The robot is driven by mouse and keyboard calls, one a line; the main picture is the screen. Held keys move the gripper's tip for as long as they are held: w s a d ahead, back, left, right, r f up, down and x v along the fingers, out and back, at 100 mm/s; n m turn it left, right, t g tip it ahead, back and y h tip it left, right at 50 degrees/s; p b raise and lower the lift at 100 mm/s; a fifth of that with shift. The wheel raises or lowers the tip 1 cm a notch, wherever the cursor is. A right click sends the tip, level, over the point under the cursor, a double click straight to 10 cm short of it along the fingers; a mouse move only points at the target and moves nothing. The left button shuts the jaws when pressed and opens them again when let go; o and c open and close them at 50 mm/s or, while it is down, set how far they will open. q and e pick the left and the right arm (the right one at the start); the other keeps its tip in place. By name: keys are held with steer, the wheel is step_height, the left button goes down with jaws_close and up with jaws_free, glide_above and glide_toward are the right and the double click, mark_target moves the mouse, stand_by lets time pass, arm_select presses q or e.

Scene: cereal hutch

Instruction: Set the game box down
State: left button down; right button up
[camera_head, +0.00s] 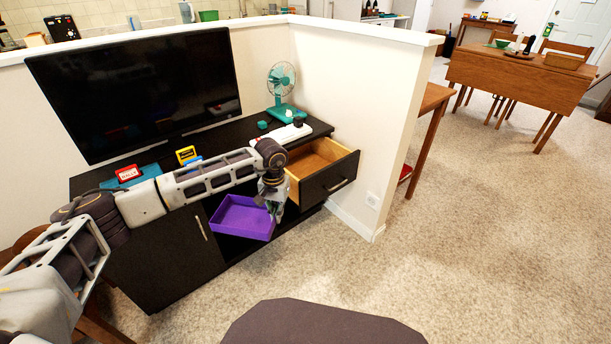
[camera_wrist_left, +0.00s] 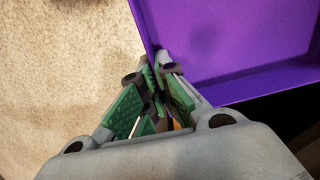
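The game box appears as a shallow, open, purple tray (camera_head: 243,217), tilted in front of the black TV cabinet below its top. It fills the upper right of the left wrist view (camera_wrist_left: 230,45), and its inside looks empty. My left gripper (camera_head: 275,211) is at the box's right edge in the head view. In the wrist view its green-padded fingers (camera_wrist_left: 156,88) are close together on the box's corner wall, pinching it. The exact contact is partly hidden by the fingers. My right gripper is not in view.
The black cabinet (camera_head: 165,262) has an open, empty-looking drawer (camera_head: 325,170) right of the gripper. On its top stand a TV (camera_head: 140,90), a teal fan (camera_head: 283,85) and small boxes (camera_head: 128,173). Carpet (camera_head: 450,240) in front and right is clear.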

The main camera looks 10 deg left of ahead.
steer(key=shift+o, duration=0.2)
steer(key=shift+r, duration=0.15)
arm_select(q)
steer(key=s+d+r+n+p, duration=0.2)
steer(key=s+d+n+p, duration=0.1)
steer(key=s+d+n, duration=0.6)
steer(key=s, duration=0.2)
steer(key=shift+s+r+n, duration=0.25)
steer(key=shift+s+n, duration=0.05)
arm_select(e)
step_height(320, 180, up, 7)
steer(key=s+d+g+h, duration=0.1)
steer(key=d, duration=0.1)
arm_select(q)
steer(key=shift+d+n, duration=0.1)
steer(key=shift+n, duration=0.3)
